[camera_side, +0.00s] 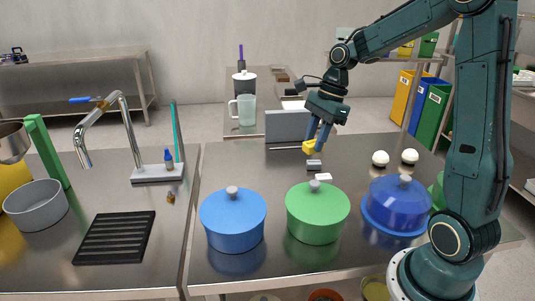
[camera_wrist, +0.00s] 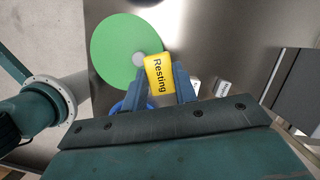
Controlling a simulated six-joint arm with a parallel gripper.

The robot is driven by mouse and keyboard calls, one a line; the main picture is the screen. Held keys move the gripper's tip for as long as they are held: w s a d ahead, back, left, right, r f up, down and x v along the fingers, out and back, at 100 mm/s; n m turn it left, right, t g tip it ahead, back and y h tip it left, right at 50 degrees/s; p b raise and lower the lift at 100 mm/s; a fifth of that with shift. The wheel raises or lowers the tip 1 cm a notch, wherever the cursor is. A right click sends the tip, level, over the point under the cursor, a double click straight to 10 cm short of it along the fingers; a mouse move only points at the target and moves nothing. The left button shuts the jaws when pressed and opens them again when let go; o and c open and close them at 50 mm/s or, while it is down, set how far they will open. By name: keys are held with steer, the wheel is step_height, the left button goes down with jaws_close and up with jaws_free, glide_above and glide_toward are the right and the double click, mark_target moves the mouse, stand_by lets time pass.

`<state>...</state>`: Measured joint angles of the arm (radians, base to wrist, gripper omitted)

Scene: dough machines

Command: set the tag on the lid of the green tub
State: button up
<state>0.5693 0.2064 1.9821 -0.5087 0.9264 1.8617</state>
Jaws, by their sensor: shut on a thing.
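A yellow tag (camera_wrist: 159,75) with the word "Resting" is pinched between the fingers of my gripper (camera_wrist: 163,85). In the side view the tag (camera_side: 309,148) is held by my gripper (camera_side: 317,141) behind the green tub (camera_side: 317,222). The tub stands upright on the metal counter, its green lid on with a grey knob in the middle. In the wrist view the green lid (camera_wrist: 113,48) lies to the left of the tag, and the tag's edge appears close to the knob. The tag looks apart from the lid in the side view.
A blue tub (camera_side: 233,222) stands left of the green one, and a dark blue domed lid (camera_side: 395,207) to its right. Small pale blocks (camera_side: 314,164) lie behind the green tub. Two white balls (camera_side: 380,158) sit farther right. A grey panel (camera_side: 287,125) stands behind.

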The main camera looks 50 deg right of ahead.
steer(key=s+a+r+n+g, duration=0.1)
steer(key=s+a+r+n, duration=0.4)
steer(key=r, duration=0.6)
steer(key=shift+s+a, duration=1.25)
steer(key=shift+a, duration=0.15)
steer(key=shift+f, duration=0.2)
glide_toward(319, 210)
steer(key=shift+x, duration=2.75)
steer(key=shift+w+d+f, duration=0.1)
steer(key=shift+w, duration=0.1)
steer(key=o, duration=0.9)
steer(key=shift+o, duration=0.2)
steer(key=v, duration=1.2)
steer(key=shift+w+d, duration=0.2)
